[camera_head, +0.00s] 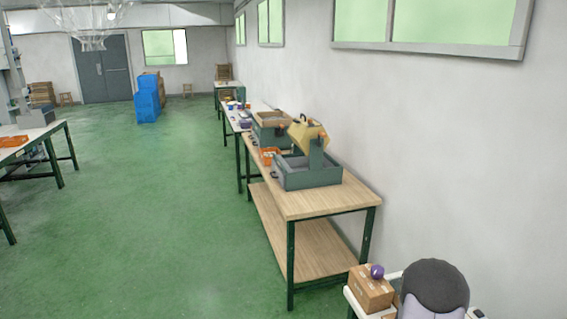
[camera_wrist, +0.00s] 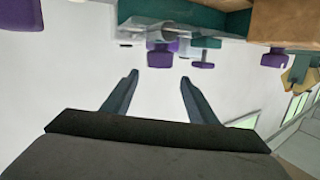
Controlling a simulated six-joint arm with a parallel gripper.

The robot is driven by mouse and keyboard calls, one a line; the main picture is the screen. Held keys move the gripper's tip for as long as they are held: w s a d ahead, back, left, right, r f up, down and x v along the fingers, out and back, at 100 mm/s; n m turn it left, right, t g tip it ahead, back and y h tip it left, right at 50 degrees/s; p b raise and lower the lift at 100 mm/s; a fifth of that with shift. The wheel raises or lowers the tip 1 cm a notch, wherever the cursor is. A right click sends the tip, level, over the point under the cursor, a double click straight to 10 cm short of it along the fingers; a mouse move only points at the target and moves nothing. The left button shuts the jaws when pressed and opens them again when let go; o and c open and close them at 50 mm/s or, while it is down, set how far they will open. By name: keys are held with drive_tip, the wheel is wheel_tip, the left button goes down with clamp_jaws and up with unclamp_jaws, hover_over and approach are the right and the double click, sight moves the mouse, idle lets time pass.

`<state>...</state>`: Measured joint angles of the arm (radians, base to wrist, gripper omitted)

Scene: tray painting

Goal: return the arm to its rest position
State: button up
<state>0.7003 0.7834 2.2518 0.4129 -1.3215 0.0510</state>
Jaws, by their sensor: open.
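My gripper (camera_wrist: 159,76) shows in the wrist view with its two dark fingers spread apart. Nothing is between the fingertips, and pale wall shows behind them. The wrist view looks upside down, with furniture and objects along its top edge.
A wooden workbench (camera_head: 330,201) with a grey-green tray (camera_head: 312,180) stands along the right wall. A cardboard box (camera_head: 371,292) with a purple ball (camera_head: 377,271) is at the lower right. Purple objects (camera_wrist: 160,55) hang into the wrist view.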

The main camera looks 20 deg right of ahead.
drive_tip(key=w+a+f+n+t+y+b, duration=0.15)
drive_tip(key=w+a+n+y, duration=0.4)
drive_tip(key=w+a, duration=0.55)
drive_tip(key=s+a+f+n+g+y+b, duration=0.1)
drive_tip(key=s+a+n+y, duration=0.15)
drive_tip(key=a, duration=0.55)
drive_tip(key=s+a+f+n+y+b, duration=0.1)
drive_tip(key=a+y, duration=0.2)
drive_tip(key=a, duration=0.5)
drive_tip(key=s+a+n+g+y, duration=0.2)
drive_tip(key=s+a+g, duration=0.2)
drive_tip(key=s+a, duration=0.45)
drive_tip(key=s+a+n+g+y, duration=0.1)
drive_tip(key=s+a+n+g, duration=0.4)
drive_tip(key=s, duration=0.6)
wheel_tip(320, 180, down, 11)
drive_tip(key=a+m+t+b, duration=0.1)
drive_tip(key=m+b, duration=0.1)
drive_tip(key=b, duration=1)
drive_tip(key=shift+f, duration=0.2)
drive_tip(key=shift+s, duration=0.1)
